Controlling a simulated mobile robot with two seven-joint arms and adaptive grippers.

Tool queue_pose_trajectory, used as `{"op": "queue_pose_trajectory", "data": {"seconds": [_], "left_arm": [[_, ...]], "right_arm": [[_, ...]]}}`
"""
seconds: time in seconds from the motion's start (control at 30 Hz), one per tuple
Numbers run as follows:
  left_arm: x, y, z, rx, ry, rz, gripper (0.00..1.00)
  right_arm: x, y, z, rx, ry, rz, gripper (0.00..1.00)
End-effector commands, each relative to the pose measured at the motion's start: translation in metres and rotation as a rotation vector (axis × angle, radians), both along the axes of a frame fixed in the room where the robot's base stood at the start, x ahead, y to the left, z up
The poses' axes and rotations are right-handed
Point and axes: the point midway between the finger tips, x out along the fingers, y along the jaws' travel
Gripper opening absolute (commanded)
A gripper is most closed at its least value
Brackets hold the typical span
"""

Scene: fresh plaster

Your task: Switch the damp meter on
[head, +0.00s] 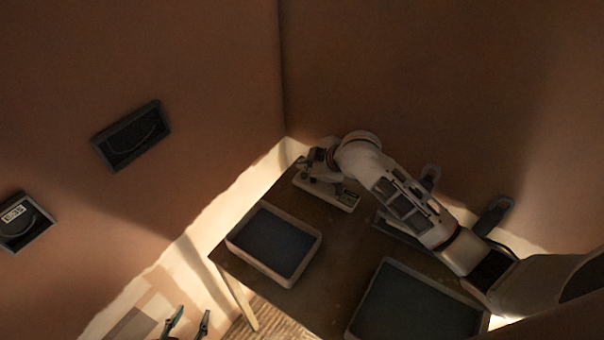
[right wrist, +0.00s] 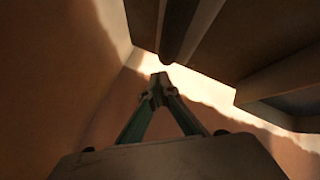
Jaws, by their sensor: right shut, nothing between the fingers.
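A cream device with a small green patch (head: 345,196), which looks like the damp meter, lies on the dark table near the corner; its switch cannot be made out. My right gripper (head: 308,167) is over its far left end, partly hidden by my wrist; contact cannot be told. In the right wrist view the right gripper's fingertips (right wrist: 157,84) meet, with nothing between them. A dark rounded bar (right wrist: 178,35) ends just beyond them. My left gripper (head: 188,322) is at the bottom left, fingers apart and empty, away from the table.
A shallow tray (head: 232,247) stands at the table's left edge, another (head: 353,325) at the front right. Two dark framed boxes (head: 132,136) (head: 22,223) are on the left wall. Dark items (head: 494,215) are by the back wall. Walls close off the corner.

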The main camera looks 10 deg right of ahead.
Motion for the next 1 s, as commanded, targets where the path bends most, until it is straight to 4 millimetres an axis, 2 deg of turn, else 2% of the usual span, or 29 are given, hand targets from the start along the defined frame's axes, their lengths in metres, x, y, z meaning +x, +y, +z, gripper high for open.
{"op": "queue_pose_trajectory", "data": {"seconds": [0.43, 1.0], "left_arm": [[-0.001, 0.0, -0.002, 0.001, 0.005, 0.0, 0.4], [-0.001, 0.0, -0.002, 0.001, 0.004, -0.001, 0.4]], "right_arm": [[0.0, 0.0, 0.039, 0.0, -0.002, 0.001, 0.0], [0.0, 0.0, 0.043, 0.0, 0.0, 0.0, 0.0]]}}
